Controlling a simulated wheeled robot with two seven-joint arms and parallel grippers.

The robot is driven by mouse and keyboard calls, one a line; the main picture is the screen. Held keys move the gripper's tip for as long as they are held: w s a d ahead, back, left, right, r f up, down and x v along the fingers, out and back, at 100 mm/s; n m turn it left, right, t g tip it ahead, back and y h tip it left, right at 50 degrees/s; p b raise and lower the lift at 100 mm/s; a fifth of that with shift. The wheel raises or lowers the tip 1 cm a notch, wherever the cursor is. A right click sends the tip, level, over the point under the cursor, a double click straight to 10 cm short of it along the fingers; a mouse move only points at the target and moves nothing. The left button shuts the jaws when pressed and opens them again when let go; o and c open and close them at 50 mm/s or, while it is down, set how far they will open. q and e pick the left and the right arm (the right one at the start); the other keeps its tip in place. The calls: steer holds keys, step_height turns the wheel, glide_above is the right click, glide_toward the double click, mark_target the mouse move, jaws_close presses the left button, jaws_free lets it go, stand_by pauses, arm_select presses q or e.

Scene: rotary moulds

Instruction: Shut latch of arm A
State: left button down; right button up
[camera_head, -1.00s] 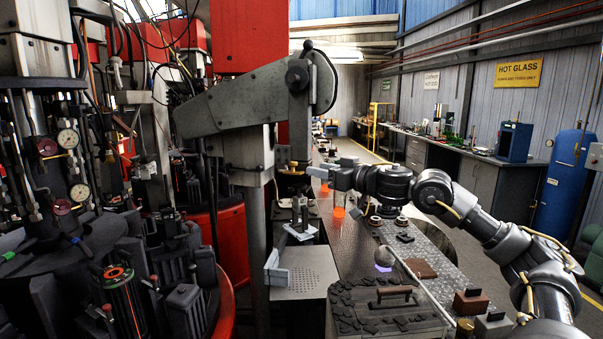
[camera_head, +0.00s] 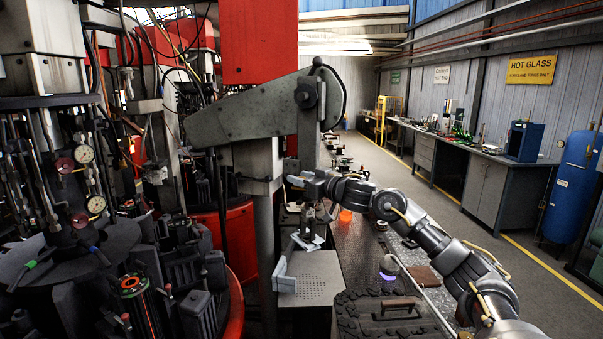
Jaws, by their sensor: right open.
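The rotary mould machine (camera_head: 60,150) stands at the left, with dark mould blocks, gauges and hoses. A large grey machine arm (camera_head: 250,112) with a round pivot reaches across the middle. I see no label marking arm A, and I cannot tell which part is its latch. My right gripper (camera_head: 296,181) comes in from the right and is open, beside the lower end of the grey arm; whether it touches anything is unclear. My left gripper is not in view.
Below my right gripper are a perforated metal box (camera_head: 318,283) and a dark lid with a handle (camera_head: 385,318). A grey post (camera_head: 265,245) rises left of the gripper. The aisle at the right is clear.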

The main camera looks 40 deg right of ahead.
steer(key=shift+w, duration=0.15)
steer(key=shift+c, duration=0.3)
jaws_close()
steer(key=shift+a+f+b, duration=0.1)
steer(key=shift+f+b, duration=0.1)
steer(key=shift+b, duration=0.3)
step_height(320, 180, down, 7)
steer(key=n+y+b, duration=1.2)
steer(key=n+b, duration=0.4)
steer(key=n, duration=1)
steer(key=shift+a+n, duration=0.1)
steer(key=shift+n, duration=0.3)
steer(key=shift+o, duration=0.3)
jaws_free()
